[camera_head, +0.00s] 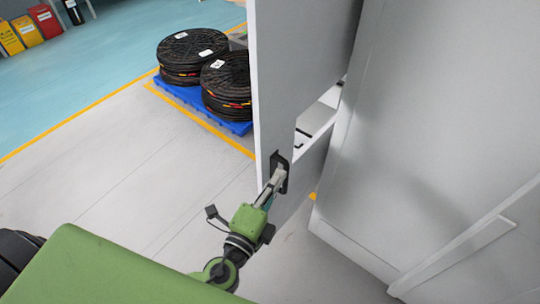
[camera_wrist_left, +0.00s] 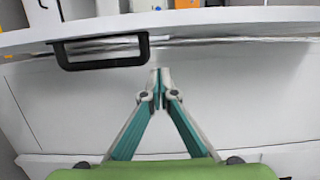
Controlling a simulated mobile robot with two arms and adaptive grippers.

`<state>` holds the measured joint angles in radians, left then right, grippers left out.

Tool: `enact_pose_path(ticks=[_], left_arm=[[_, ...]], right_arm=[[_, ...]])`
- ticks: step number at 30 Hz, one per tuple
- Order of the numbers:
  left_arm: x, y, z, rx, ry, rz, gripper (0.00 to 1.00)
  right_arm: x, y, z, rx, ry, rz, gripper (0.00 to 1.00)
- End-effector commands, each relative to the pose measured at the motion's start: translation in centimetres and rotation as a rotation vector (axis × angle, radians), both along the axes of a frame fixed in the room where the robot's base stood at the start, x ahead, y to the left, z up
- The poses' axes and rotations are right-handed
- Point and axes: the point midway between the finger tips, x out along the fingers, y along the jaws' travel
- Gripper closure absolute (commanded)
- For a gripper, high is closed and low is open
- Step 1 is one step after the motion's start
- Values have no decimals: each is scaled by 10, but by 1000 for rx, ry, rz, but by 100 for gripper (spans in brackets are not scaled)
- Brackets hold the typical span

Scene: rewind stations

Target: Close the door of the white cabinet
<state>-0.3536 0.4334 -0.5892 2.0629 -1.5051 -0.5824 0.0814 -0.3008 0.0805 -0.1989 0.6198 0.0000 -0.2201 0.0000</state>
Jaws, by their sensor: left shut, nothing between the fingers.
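The white cabinet door (camera_head: 290,70) stands open as a tall panel in the middle of the head view. A black handle (camera_head: 275,160) is near its lower left edge; a black handle (camera_wrist_left: 100,64) also shows in the left wrist view. My left gripper (camera_head: 279,173) is at the handle, its fingers shut and empty. In the left wrist view the closed fingertips (camera_wrist_left: 160,73) are just right of the handle, in front of a white surface. Whether they touch the panel I cannot tell. My right gripper is not in view.
A large white surface (camera_head: 430,130) fills the right side. Behind the door, black reels (camera_head: 228,82) stand on a blue pallet (camera_head: 236,124). Colored bins (camera_head: 45,20) are at the far left. Grey floor (camera_head: 130,150) left of the door is clear.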

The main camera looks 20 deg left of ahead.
Motion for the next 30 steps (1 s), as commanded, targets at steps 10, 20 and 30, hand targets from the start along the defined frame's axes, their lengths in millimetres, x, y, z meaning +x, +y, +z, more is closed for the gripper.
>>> enact_pose_path(ticks=[10,20,30], left_arm=[[41,24,1,3,2,0,100],[44,34,-1,-2,2,0,100],[47,39,-2,1,1,-5,100]], right_arm=[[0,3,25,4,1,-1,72],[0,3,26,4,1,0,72],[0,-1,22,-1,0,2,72]])
